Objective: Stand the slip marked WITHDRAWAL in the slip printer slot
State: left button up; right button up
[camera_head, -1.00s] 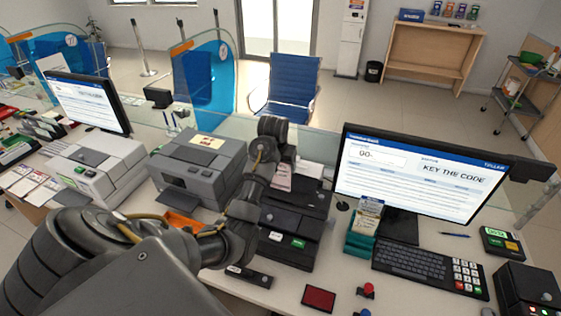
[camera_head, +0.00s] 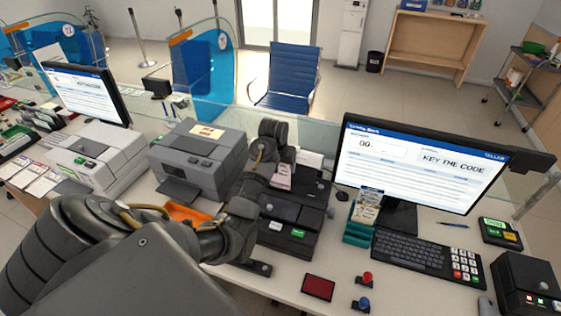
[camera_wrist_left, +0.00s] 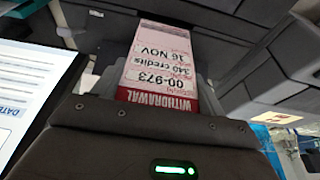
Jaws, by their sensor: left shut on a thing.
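My left gripper (camera_head: 280,160) is shut on the WITHDRAWAL slip (camera_wrist_left: 160,60). In the left wrist view the slip is white with a red band, its print upside down: 00-973, 340 credits, 16 NOV. In the head view a small pale part of the slip (camera_head: 282,178) shows below the gripper, over the back part of a black slip printer (camera_head: 288,231) with a green label. My arm partly covers the printer. I cannot tell whether the slip's end touches the slot. My right gripper is not in view.
A monitor (camera_head: 420,170) reading KEY THE CODE and a teal slip holder (camera_head: 358,233) stand right of the black printer. A grey printer (camera_head: 198,160) stands left. A glass screen (camera_head: 330,135) runs behind. A keyboard (camera_head: 425,258) and red pad (camera_head: 318,288) lie on the counter.

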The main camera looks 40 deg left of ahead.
aim_at(280, 180)
pick_arm(q)
jog(key=shift+f, duration=1.2)
jog(key=shift+f+b, duration=0.9)
jog(key=shift+f, duration=1.35)
jog(key=shift+f+b, duration=0.45)
jog(key=shift+f, duration=0.85)
jog(key=shift+f, duration=0.1)
jog(key=o, duration=0.9)
